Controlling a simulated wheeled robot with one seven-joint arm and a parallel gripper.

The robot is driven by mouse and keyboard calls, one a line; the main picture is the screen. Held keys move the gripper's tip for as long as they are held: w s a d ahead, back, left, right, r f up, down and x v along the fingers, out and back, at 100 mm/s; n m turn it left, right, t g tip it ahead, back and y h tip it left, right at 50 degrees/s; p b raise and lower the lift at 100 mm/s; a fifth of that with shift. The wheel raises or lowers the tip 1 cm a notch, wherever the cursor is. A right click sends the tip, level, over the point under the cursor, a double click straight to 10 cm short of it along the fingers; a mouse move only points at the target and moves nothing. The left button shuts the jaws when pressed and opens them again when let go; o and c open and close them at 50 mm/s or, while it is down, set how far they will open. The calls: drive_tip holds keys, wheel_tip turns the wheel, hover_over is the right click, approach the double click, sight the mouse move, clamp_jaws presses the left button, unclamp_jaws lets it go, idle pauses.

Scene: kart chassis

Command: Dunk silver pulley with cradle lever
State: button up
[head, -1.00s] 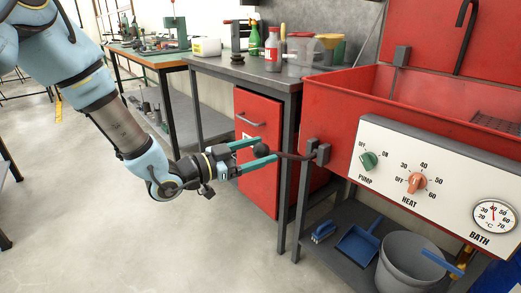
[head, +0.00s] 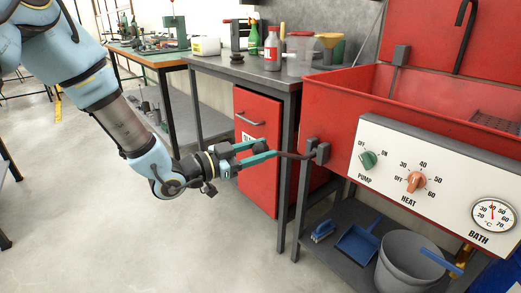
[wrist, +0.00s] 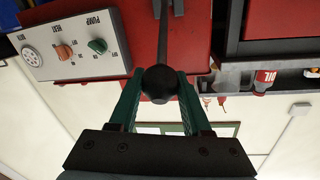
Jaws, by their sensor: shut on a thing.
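The cradle lever (head: 291,156) is a dark rod that sticks out to the left from a bracket on the red bath's left end. Its round black knob (wrist: 159,82) sits between my fingers in the wrist view. My gripper (head: 266,150), with green fingers, is shut on this knob, one finger on each side. In the head view the fingers mostly hide the knob. I do not see the silver pulley in any view. The inside of the bath (head: 345,88) is mostly hidden behind its front wall.
A white panel carries a green pump knob (head: 368,159), an orange heat knob (head: 416,182) and a temperature dial (head: 494,215). A grey bucket (head: 405,268) and a blue dustpan (head: 357,241) are on the lower shelf. A red drawer cabinet (head: 258,185) stands behind my gripper.

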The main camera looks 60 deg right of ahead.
clamp_jaws()
idle(0.5)
drive_tip(key=shift+t+y, duration=0.3)
drive_tip(key=shift+y, duration=0.5)
drive_tip(key=r+p, duration=0.1)
drive_tip(key=d+r+p, duration=0.1)
drive_tip(key=p, duration=0.1)
drive_tip(key=r+p, duration=0.2)
drive_tip(key=shift+s+d, duration=0.25)
drive_tip(key=shift+s+d+r+y+p, duration=0.1)
drive_tip(key=shift+d+r+y+p, duration=0.2)
drive_tip(key=shift+d+r+p, duration=0.35)
drive_tip(key=shift+a+f, duration=0.15)
drive_tip(key=o, duration=1.1)
unclamp_jaws()
drive_tip(key=shift+f, duration=0.1)
